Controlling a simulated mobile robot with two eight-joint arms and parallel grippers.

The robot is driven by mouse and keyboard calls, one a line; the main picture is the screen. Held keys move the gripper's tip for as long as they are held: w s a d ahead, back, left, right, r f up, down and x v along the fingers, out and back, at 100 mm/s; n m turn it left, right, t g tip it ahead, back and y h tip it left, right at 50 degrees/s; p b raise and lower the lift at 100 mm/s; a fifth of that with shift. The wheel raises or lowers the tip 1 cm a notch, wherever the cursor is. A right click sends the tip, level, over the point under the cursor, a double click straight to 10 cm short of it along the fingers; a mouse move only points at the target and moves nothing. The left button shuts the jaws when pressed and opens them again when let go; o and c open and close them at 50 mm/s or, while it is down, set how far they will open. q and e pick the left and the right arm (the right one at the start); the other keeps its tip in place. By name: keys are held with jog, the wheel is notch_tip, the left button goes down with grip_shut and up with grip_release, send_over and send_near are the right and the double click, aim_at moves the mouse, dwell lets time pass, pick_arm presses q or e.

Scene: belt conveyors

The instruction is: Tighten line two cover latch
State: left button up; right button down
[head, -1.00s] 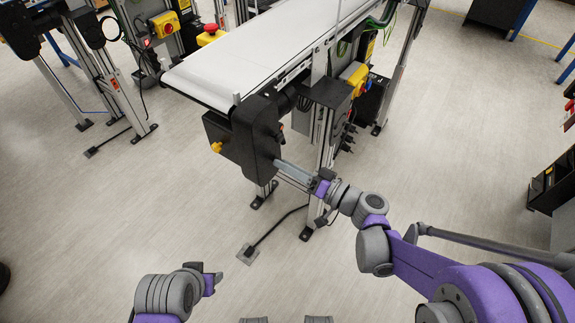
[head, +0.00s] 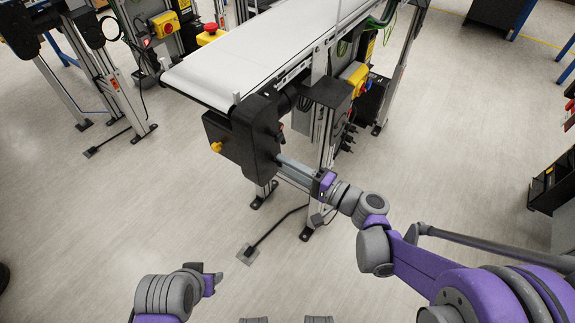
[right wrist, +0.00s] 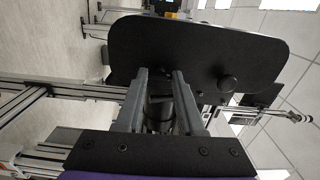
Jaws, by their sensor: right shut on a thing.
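The black cover (head: 256,138) hangs at the near end of the white belt conveyor. It also shows as a broad dark plate in the right wrist view (right wrist: 200,48). My right gripper (head: 281,161) reaches the cover's right side with its grey fingers. In the right wrist view my right gripper (right wrist: 160,73) is shut on a small dark part at the cover's lower edge. That part is mostly hidden, and I cannot make out its shape or whether it is the latch. A round black knob (right wrist: 228,84) sits right of the fingers. My left gripper (head: 213,279) is apart from the conveyor, its jaws unclear.
The white belt (head: 255,52) runs up and right from the cover. A yellow knob (head: 216,147) sits on the black housing's left. A yellow switch box (head: 355,76) is mounted on the conveyor's side. Conveyor feet stand below.

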dwell(0.4)
jog(key=c, duration=0.5)
grip_release()
jog(key=v, duration=1.1)
jog(key=shift+p, duration=0.3)
jog(key=shift+a, duration=0.1)
